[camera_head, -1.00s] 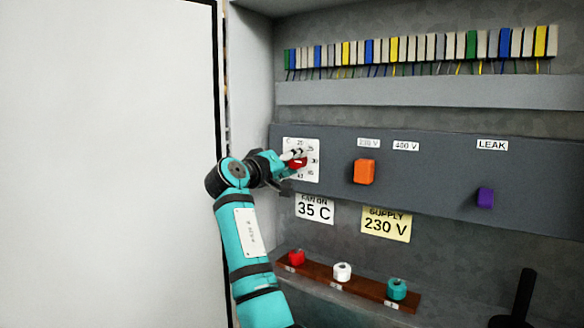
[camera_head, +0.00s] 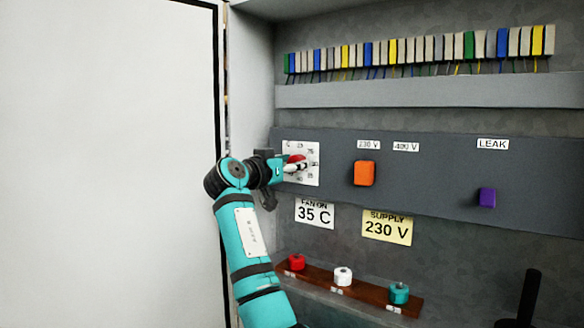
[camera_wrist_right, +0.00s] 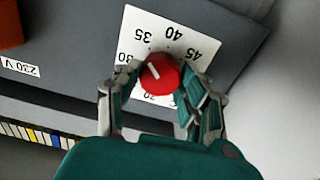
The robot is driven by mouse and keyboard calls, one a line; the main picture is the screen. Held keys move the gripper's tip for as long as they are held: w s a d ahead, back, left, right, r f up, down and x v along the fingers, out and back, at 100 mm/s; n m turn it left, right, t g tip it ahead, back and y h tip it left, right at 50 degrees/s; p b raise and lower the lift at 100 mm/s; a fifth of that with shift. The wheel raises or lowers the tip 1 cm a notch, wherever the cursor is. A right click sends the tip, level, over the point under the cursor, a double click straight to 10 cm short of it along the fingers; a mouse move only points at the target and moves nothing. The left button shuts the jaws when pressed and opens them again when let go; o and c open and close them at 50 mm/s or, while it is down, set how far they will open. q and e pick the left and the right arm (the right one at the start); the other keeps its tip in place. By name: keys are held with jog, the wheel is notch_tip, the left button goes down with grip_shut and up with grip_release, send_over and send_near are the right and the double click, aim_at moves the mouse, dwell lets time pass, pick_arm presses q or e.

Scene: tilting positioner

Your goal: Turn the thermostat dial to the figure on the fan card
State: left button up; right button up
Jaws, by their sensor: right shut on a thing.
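The red thermostat dial (camera_head: 296,158) sits on a white square scale plate (camera_head: 315,150) on the grey panel. My right gripper (camera_head: 293,163) is shut on the dial. In the right wrist view, its fingers (camera_wrist_right: 160,75) lie on both sides of the red dial (camera_wrist_right: 160,68). The dial's white mark points up and left, roughly toward the 35; its exact setting is hard to tell. The figures 35, 40 and 45 are readable there; fingers partly cover lower ones. The white fan card (camera_head: 314,212) below the plate reads 35 C. My left gripper is not in view.
An orange knob (camera_head: 364,173) and a purple knob (camera_head: 487,197) stick out to the right. A yellow card (camera_head: 387,227) reads SUPPLY 230 V. Below, a brown strip (camera_head: 320,280) carries red, white and teal knobs. The cabinet wall stands close left of my gripper.

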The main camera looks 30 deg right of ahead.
jog(key=shift+f+m, duration=0.1)
jog(key=shift+m, duration=0.2)
jog(key=o, duration=1.2)
jog(key=v, duration=1.2)
